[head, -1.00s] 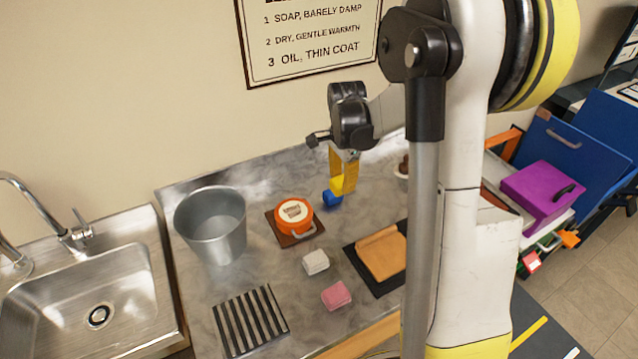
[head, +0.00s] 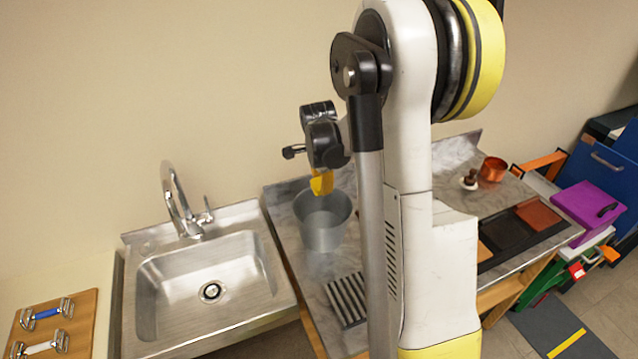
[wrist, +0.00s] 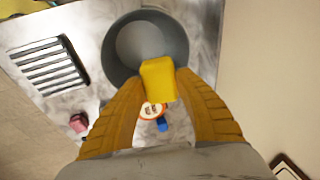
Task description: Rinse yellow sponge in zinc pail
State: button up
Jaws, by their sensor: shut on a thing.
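The yellow sponge (wrist: 158,84) is held between the two yellow-orange fingers of my gripper (wrist: 155,76) in the wrist view. My gripper (head: 321,184) also shows in the head view, at the pail's far rim and above its mouth, with the fingers pointing down. The grey zinc pail (head: 322,234) stands on the worktop right of the sink. In the wrist view the pail (wrist: 109,52) lies beyond the sponge, which overlaps its near rim. The sponge looks clear of the pail, but its exact height is hard to tell.
A slatted rack (head: 347,297) lies in front of the pail. The sink (head: 205,285) with its tap (head: 178,205) is at left. In the wrist view an orange tin (wrist: 152,110), a blue item (wrist: 162,125) and a pink block (wrist: 79,122) lie near the pail. My arm hides the middle worktop.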

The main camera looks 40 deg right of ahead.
jog(key=shift+b+x, duration=0.5)
jog(key=shift+x, duration=0.35)
notch_tip(320, 180, down, 8)
jog(key=b, duration=0.5)
jog(key=shift+s+r+b, duration=0.15)
jog(key=shift+s+b, duration=0.1)
jog(key=shift+b, duration=0.1)
jog(key=shift+r+p, duration=2.35)
jog(key=shift+r, duration=1.35)
jog(key=shift+r+p, duration=1.25)
jog(key=shift+r, duration=0.8)
jog(key=shift+s+f, duration=0.1)
jog(key=shift+f, duration=0.05)
